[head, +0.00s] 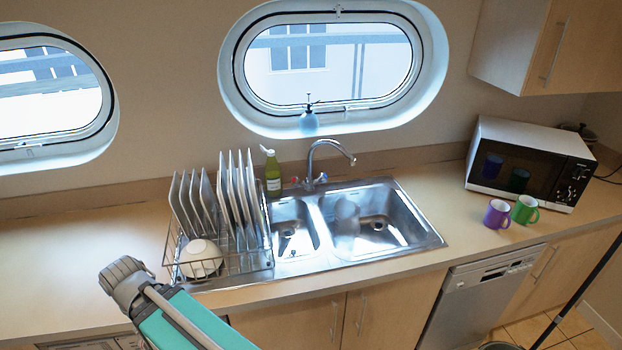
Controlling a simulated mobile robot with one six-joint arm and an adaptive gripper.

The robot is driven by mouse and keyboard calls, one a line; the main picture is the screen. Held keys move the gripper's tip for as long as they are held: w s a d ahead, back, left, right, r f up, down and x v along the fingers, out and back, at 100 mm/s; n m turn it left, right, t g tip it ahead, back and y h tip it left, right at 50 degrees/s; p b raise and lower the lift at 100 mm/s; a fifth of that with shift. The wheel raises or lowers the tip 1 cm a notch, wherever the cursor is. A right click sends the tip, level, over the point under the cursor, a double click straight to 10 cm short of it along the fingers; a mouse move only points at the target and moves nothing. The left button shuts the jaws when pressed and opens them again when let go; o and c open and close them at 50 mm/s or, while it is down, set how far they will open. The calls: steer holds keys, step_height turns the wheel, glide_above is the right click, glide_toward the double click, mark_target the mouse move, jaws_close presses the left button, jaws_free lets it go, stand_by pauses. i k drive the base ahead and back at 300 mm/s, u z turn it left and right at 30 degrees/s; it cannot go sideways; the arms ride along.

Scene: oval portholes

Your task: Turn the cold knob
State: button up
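The tap (329,147) stands behind the sink, its spout curving up and to the right over the basins. A small knob with a blue mark (322,178), which appears to be the cold one, is at the right of the tap's base. A small knob with a red mark (295,181) is at the left of the base. Both are too small to tell how far they are turned. Part of my arm reaches in at the bottom left, well apart from the tap. My gripper is not visible in the head view.
A steel double-basin sink (432,238) is set in the counter (70,245). A dish rack (262,268) with several plates and a bowl stands left of it. A green bottle (272,175) is close left of the tap. Mugs (497,214) and a microwave (525,165) stand right.

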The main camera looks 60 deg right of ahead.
mark_target(321, 177)
steer(key=k, duration=1.1)
steer(key=z, duration=1.45)
steer(key=i, duration=0.95)
steer(key=z, duration=0.05)
